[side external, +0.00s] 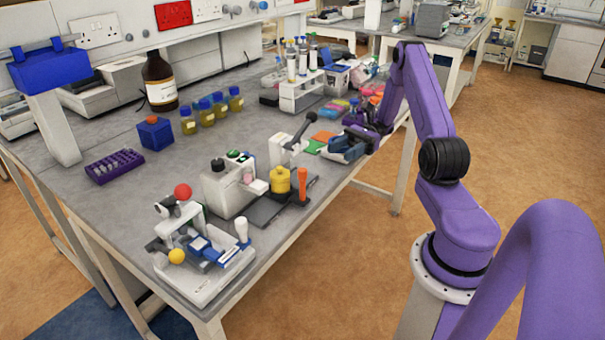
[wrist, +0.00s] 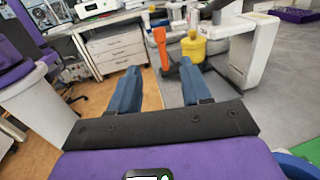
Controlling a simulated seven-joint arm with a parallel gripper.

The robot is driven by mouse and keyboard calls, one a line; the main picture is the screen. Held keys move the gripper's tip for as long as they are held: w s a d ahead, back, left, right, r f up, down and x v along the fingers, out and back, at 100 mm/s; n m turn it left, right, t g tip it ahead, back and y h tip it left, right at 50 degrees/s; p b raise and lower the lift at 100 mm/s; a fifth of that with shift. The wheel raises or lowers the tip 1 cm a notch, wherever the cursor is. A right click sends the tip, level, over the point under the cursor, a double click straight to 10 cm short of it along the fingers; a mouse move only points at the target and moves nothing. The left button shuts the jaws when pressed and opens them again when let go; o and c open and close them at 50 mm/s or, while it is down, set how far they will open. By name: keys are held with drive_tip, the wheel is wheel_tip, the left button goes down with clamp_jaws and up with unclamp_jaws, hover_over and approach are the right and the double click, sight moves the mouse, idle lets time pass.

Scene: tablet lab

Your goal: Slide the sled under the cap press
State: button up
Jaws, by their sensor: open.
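My gripper (side external: 338,150) is over the bench's right edge, its two blue fingers apart and empty. The wrist view shows the open gap (wrist: 158,70) between them. A white-based fixture (side external: 217,283) sits at the near bench corner, with a red ball, a yellow ball and a white handle. A blue block (side external: 203,247) on it looks like the sled. The cap press may be this fixture's upright part (side external: 180,219) or the white stand with a black lever (side external: 283,150); I cannot tell which. My gripper is well apart from the blue block, which I cannot make out in the wrist view.
Between them stand a white machine (side external: 228,190), a yellow pot (side external: 280,181) and an orange post (side external: 302,186); the post (wrist: 160,42) and pot (wrist: 193,46) show ahead in the wrist view. A purple rack (side external: 115,167) and bottles stand farther back.

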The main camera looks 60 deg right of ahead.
sight(302, 174)
drive_tip(key=w+a, duration=0.1)
drive_tip(key=a, duration=0.4)
drive_tip(key=w+a, duration=0.1)
drive_tip(key=a, duration=0.4)
drive_tip(key=w+a, duration=0.1)
drive_tip(key=a, duration=0.4)
drive_tip(key=shift+a, duration=0.25)
